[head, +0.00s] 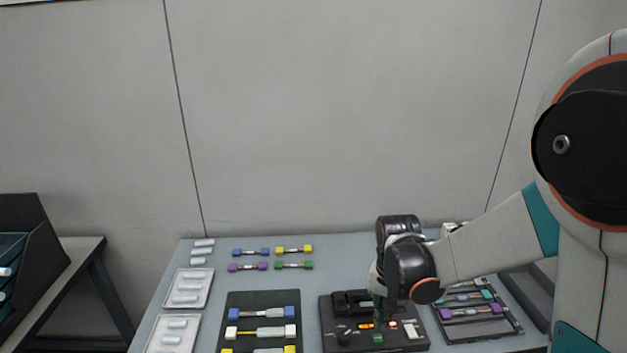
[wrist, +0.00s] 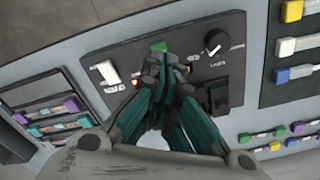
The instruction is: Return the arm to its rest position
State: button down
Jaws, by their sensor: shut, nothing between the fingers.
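My arm reaches in from the right in the head view and bends down over the dark splicer panel (head: 335,330). My gripper (head: 379,325) points down at the panel, close above or at its surface; I cannot tell if it touches. In the wrist view my gripper (wrist: 165,75) has its dark green fingers brought together, with nothing held between them. A green button (wrist: 158,47) shows just beyond the fingertips. A black knob (wrist: 216,41) and a white switch (wrist: 107,72) sit on either side. The fingers hide part of the panel's middle.
A dark mat (head: 262,312) with capped connectors lies left of the panel. A rack (head: 490,325) with purple and teal pieces lies right. Small colored connectors (head: 294,265), white trays (head: 188,275) and grey cylinders stand further left. A grey wall closes the back; space above the table is clear.

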jog(key=s+r+n+t, duration=0.5)
jog(key=s+r+t, duration=0.2)
jog(key=s+r, duration=0.8)
jog(key=shift+r+n, duration=0.4)
jog(key=shift+r, duration=0.75)
dwell(5.3)
